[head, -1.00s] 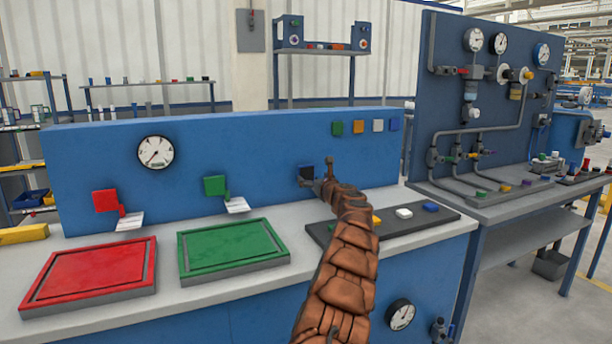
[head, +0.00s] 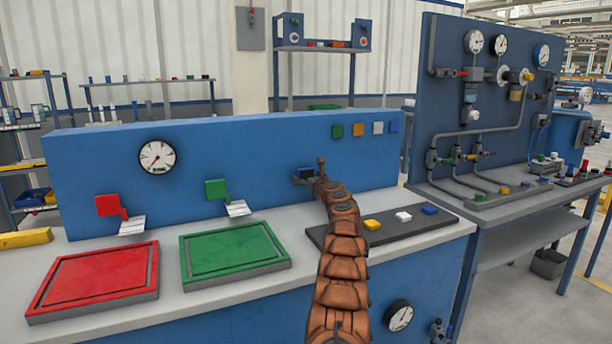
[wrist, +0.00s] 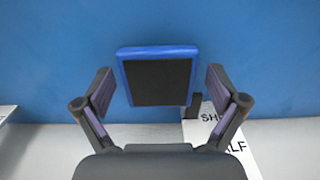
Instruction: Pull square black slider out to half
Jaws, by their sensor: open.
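The square black slider (wrist: 158,82) shows in the wrist view as a black face with a blue rim, against the blue panel. My gripper (wrist: 160,90) is open, with one finger to the left of the slider and one to the right. Gaps show between both fingers and the slider's sides. In the head view my gripper (head: 304,176) is at the panel, beyond the end of my arm, and mostly hides the slider. A white label (wrist: 218,132) with partly hidden lettering lies below right of the slider, partly behind the right finger.
Red (head: 107,205) and green (head: 216,189) square sliders stick out of the panel (head: 260,150) to the left. Red (head: 95,280) and green (head: 230,248) trays lie on the bench. A dark board (head: 385,228) with coloured blocks lies right of my arm.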

